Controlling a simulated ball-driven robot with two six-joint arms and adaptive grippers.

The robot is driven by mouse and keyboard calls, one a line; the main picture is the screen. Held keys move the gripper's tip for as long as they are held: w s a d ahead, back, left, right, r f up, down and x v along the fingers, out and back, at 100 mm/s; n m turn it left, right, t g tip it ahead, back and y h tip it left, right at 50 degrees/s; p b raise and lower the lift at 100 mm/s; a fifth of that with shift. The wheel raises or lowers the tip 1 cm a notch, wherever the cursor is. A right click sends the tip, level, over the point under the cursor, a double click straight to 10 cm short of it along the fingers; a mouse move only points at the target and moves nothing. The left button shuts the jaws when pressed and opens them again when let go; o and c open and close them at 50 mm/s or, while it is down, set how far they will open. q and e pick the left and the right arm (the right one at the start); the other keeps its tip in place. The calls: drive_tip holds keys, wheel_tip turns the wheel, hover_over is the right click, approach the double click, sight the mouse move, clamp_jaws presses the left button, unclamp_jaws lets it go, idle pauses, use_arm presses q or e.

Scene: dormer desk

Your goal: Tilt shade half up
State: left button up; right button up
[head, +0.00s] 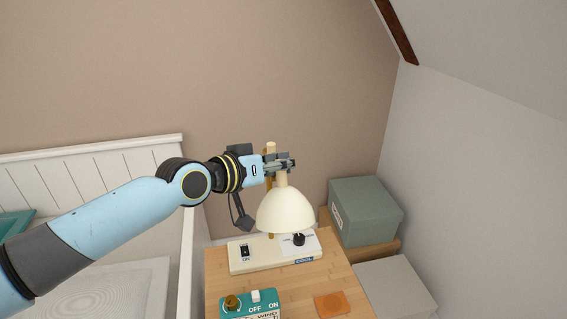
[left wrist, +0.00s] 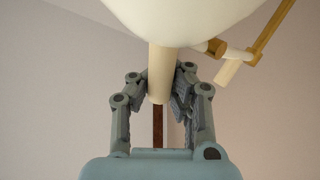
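The desk lamp has a cream dome shade (head: 285,210) that hangs with its opening downward over the lamp base (head: 258,257). A short cream stem (head: 281,178) rises from the top of the shade. My left gripper (head: 282,163) is at this stem, above the shade. My right gripper is not in view.
A wooden lamp arm (head: 270,149) stands behind the gripper. The base carries a switch (head: 245,252) and a black knob (head: 299,240). A teal control box (head: 250,306) and an orange coaster (head: 332,305) are on the wooden desk (head: 290,285). A green box (head: 365,210) stands at right.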

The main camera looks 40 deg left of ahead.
use_arm(q)
drive_tip(key=o, duration=0.7)
drive_tip(key=shift+s+d+r, duration=0.15)
drive_tip(key=shift+d+r, duration=0.05)
drive_tip(key=shift+r, duration=0.1)
drive_tip(key=shift+o, duration=0.6)
drive_tip(key=shift+a+f, duration=0.1)
drive_tip(key=shift+f, duration=0.05)
drive_tip(key=v, duration=0.6)
drive_tip(key=shift+a, duration=0.1)
drive_tip(key=shift+s+r, duration=0.25)
drive_tip(key=shift+s, duration=0.35)
drive_tip(key=shift+s+f, duration=0.1)
